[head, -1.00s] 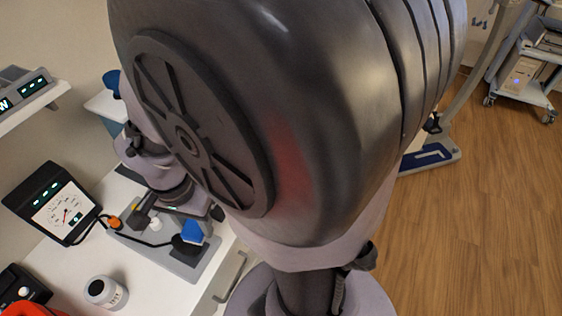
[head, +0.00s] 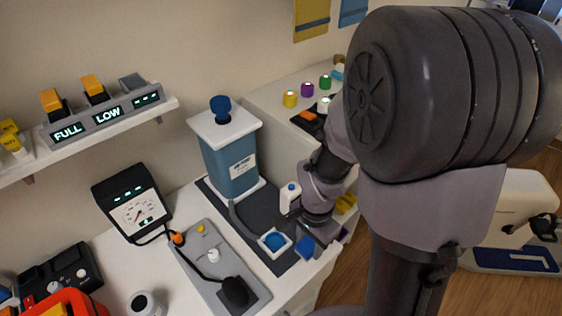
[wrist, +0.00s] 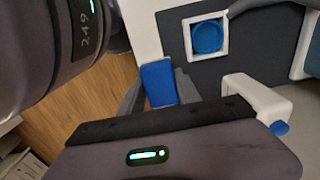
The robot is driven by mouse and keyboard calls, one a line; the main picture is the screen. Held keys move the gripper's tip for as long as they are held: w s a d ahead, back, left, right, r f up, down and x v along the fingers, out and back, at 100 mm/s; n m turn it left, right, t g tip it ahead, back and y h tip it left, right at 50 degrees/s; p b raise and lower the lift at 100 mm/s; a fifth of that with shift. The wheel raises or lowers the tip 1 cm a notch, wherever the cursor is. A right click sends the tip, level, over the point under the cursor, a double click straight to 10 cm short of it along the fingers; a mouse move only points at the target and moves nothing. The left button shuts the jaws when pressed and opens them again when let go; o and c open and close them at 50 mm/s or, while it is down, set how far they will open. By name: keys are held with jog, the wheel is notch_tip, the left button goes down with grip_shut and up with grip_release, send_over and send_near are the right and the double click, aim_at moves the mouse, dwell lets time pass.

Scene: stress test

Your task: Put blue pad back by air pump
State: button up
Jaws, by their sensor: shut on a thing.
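A small blue pad (head: 307,247) is at the right front edge of a dark grey mat. It also shows in the wrist view (wrist: 158,83), between the jaws of my gripper (wrist: 157,98). The gripper is shut on it; in the head view my wrist hides part of the jaws. A blue tank with a white lid and blue knob (head: 231,160) stands at the back of the mat (head: 262,207). A gauge box (head: 133,203) is cabled to a grey plate (head: 200,262) further left. I cannot tell which of these is the air pump.
A white square holder with a blue round cup (head: 274,241) sits beside the pad. A small white bottle (head: 290,198) stands close to my wrist. The counter edge is near the pad.

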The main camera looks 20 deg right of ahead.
jog(key=w+d, duration=0.2)
jog(key=w, duration=0.1)
jog(key=w+d+f, duration=0.1)
jog(key=w, duration=0.1)
jog(key=shift+w+d+b, duration=0.15)
jog(key=shift+d+b, duration=0.1)
jog(key=shift+b, duration=0.1)
notch_tip(320, 180, down, 4)
jog(key=shift+w+d+r+b, duration=0.1)
jog(key=shift+w+r+b, duration=0.05)
jog(key=shift+b, duration=0.85)
jog(key=shift+r, duration=0.2)
jog(key=shift+f, duration=0.2)
jog(key=o, duration=1.3)
notch_tip(320, 180, up, 12)
jog(key=p, duration=0.5)
jog(key=s+a+r+n+t+y, duration=0.1)
jog(key=s+a+r+n+t, duration=0.2)
jog(key=a+r, duration=0.4)
jog(key=s+a+r+n+t+y, duration=0.1)
jog(key=s+a+r+n+t, duration=0.1)
jog(key=s+a+r+n, duration=0.4)
notch_tip(320, 180, up, 3)
jog(key=shift+s+a+r+n+t, duration=0.1)
jog(key=shift+s+a+n+t, duration=0.25)
jog(key=shift+s+a, duration=0.65)
